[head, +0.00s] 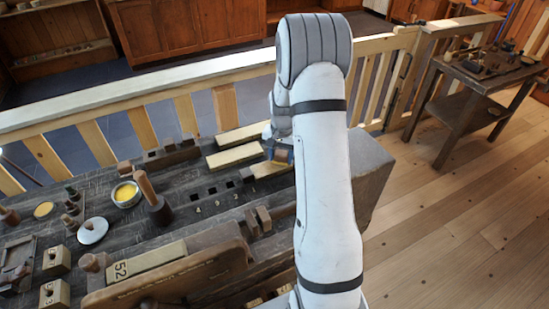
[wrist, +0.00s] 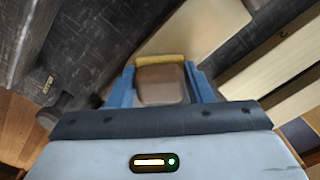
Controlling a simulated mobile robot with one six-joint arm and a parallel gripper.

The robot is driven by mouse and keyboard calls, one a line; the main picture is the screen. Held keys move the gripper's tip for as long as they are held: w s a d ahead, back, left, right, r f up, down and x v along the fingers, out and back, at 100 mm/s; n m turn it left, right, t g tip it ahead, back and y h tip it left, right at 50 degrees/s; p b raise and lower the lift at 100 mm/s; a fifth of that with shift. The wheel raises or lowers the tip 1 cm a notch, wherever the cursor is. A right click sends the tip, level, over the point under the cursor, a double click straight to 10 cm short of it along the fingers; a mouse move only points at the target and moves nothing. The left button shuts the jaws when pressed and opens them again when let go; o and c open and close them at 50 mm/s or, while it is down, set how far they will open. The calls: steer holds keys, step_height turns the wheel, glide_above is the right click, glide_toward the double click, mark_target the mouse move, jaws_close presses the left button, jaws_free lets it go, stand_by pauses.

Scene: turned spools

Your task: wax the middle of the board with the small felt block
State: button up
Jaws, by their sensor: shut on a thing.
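My gripper (wrist: 163,85) is shut on the small felt block (wrist: 162,84), a brown block with a yellowish strip along its far edge. The block sits between the blue fingers, over or against a pale board (wrist: 205,28); whether it touches cannot be told. In the head view my gripper (head: 277,152) is partly hidden behind my white arm, above the right part of the bench, beside pale boards. One such board (head: 233,156) lies just left of it.
The dark bench (head: 180,222) holds an open tin of yellow wax (head: 126,193), a white lid (head: 92,230), a wooden-handled tool (head: 150,192) and a plank numbered 52 (head: 150,259). A railing (head: 140,95) runs behind. A side table (head: 480,75) stands at right.

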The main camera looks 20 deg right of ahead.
steer(key=shift+d, duration=0.7)
steer(key=shift+r, duration=0.1)
steer(key=shift+r+p, duration=1.55)
steer(key=shift+r, duration=1.35)
steer(key=shift+r+p, duration=0.9)
steer(key=shift+r, duration=0.65)
steer(key=shift+f, duration=0.2)
steer(key=shift+a+f+b, duration=0.15)
steer(key=shift+f+b, duration=2.5)
steer(key=shift+f, duration=0.8)
